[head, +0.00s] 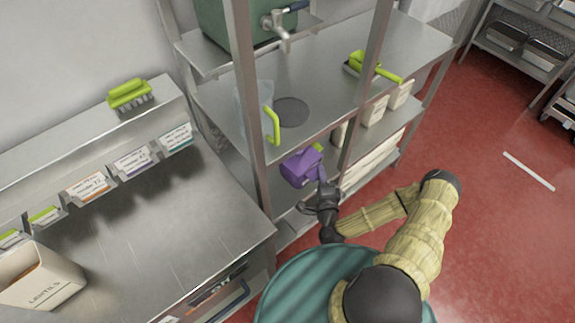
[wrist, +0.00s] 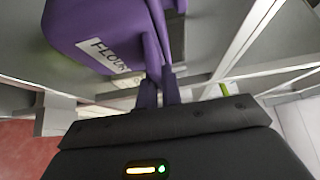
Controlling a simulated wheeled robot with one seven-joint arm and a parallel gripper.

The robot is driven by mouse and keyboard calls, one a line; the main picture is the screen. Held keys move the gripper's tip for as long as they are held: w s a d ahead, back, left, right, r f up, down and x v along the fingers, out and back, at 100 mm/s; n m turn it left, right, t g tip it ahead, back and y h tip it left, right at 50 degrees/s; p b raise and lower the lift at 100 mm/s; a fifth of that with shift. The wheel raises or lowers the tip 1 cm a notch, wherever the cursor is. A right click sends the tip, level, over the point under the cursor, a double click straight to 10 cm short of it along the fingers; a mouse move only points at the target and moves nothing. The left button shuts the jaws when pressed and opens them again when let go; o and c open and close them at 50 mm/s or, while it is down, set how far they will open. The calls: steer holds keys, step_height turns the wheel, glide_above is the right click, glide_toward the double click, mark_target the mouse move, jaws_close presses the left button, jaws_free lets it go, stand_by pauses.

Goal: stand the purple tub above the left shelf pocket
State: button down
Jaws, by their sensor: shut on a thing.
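The purple tub (head: 298,170) hangs at the front of the metal rack, just below the front edge of the shelf with the grey disc. It also shows in the wrist view (wrist: 105,38), large and close, with a white label reading "FLOU…". My gripper (head: 324,190) is shut on the tub's purple handle; the fingers (wrist: 158,92) pinch it in the wrist view. The lower shelf (head: 286,232) lies under the tub. The left shelf pocket cannot be made out clearly; the tub and rack posts hide part of that level.
A clear jug with a green handle (head: 272,125) stands near a grey disc (head: 291,112). A green scoop (head: 375,68) lies further right. Pale tubs (head: 374,111) stand on the lower level. Rack posts (head: 248,110) are close by. A steel counter (head: 140,240) is at left.

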steer(key=shift+r, duration=0.1)
steer(key=shift+a, duration=0.15)
steer(key=shift+w+a+f+y+b, duration=0.15)
steer(key=shift+w+f+y+b, duration=0.15)
steer(key=shift+f+b, duration=0.55)
steer(key=w+a+f+y+b, duration=0.1)
steer(key=b, duration=0.2)
steer(key=w+a+f+n+b, duration=0.1)
steer(key=b, duration=0.2)
steer(key=w+a+f+n+y+b, duration=0.1)
steer(key=w+b, duration=0.1)
steer(key=shift+w+y+b, duration=0.1)
steer(key=shift+y+b, duration=0.2)
steer(key=shift+b, duration=0.1)
steer(key=w+a+y+b, duration=0.1)
steer(key=b, duration=0.2)
steer(key=w+a+f+n+y+b, duration=0.1)
steer(key=a+b, duration=0.1)
steer(key=b, duration=0.1)
steer(key=w+a+f+b, duration=0.1)
steer(key=a+b, duration=0.1)
steer(key=b, duration=0.1)
steer(key=shift+w+a+f+n+g+y, duration=0.15)
steer(key=shift+a+f+n+g+y, duration=0.05)
steer(key=shift+n+g+y, duration=0.2)
steer(key=shift+w+a+r, duration=0.1)
steer(key=shift+a+r, duration=0.05)
steer(key=shift+a, duration=0.15)
steer(key=shift+b, duration=0.3)
